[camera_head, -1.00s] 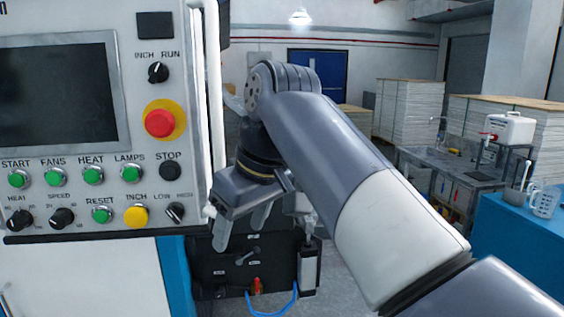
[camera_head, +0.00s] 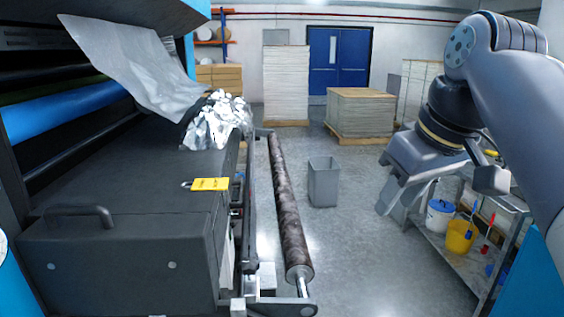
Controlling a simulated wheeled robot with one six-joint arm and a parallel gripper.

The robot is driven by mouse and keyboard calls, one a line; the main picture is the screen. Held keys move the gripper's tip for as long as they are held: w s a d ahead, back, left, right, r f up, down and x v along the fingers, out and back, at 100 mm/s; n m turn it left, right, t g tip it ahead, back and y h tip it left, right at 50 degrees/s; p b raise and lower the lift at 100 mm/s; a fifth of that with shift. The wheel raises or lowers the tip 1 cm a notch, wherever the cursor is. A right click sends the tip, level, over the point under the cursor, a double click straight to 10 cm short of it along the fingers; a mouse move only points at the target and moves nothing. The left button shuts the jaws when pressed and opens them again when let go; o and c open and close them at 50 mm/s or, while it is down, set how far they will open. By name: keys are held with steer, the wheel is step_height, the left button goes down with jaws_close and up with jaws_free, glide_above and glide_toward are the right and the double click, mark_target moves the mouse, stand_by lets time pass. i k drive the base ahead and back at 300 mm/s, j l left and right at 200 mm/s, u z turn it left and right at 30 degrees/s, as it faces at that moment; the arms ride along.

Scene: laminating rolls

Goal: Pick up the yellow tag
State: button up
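The yellow tag (camera_head: 210,184) lies flat on the top of the dark machine housing (camera_head: 130,240), near its right edge. A small metal shackle or ring shows at the tag's left end. My gripper (camera_head: 388,198) hangs at the right of the view, well to the right of the tag and apart from it, fingers pointing down. The fingers overlap in this view, so I cannot tell how far apart they are. Nothing shows held between them.
Crumpled silver film (camera_head: 216,122) lies behind the tag, below a hanging grey sheet (camera_head: 140,62). A long dark roll (camera_head: 287,205) runs along the machine's right side. A grey bin (camera_head: 323,182) stands on open floor. A shelf cart with a yellow bucket (camera_head: 460,236) is at right.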

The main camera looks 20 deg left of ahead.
mark_target(209, 184)
steer(key=i+l+u, duration=0.1)
steer(key=i+u, duration=0.3)
steer(key=i, duration=0.15)
steer(key=i+l+u, duration=0.25)
steer(key=i+u, duration=0.4)
steer(key=u, duration=0.15)
steer(key=i+l+u, duration=0.1)
steer(key=i+u, duration=0.25)
steer(key=i+l+u, duration=0.15)
steer(key=u, duration=0.25)
steer(key=i+l+u, duration=0.2)
steer(key=u, duration=0.15)
